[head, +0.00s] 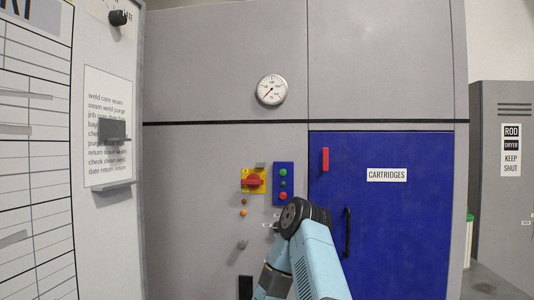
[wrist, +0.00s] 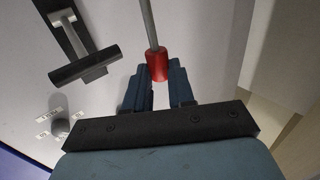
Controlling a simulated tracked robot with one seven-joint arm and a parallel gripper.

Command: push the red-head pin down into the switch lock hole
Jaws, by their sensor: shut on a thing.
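In the wrist view my gripper (wrist: 160,75) is shut on the red head of the pin (wrist: 156,64). The pin's thin grey shaft runs from the head to the top edge of the view, and its far end is out of the picture. In the head view a rotary switch with a red handle on a yellow plate (head: 253,181) is on the grey cabinet front, left of the blue door. I cannot make out its lock hole. My gripper and the pin cannot be made out in the head view, where my light blue arm stands in front.
A blue button box (head: 283,183) sits right of the switch. A grey knob (wrist: 61,127) with small labels and a dark T-shaped handle (wrist: 85,65) stand at the left in the wrist view. A blue door (head: 387,225) with a black handle is at the right.

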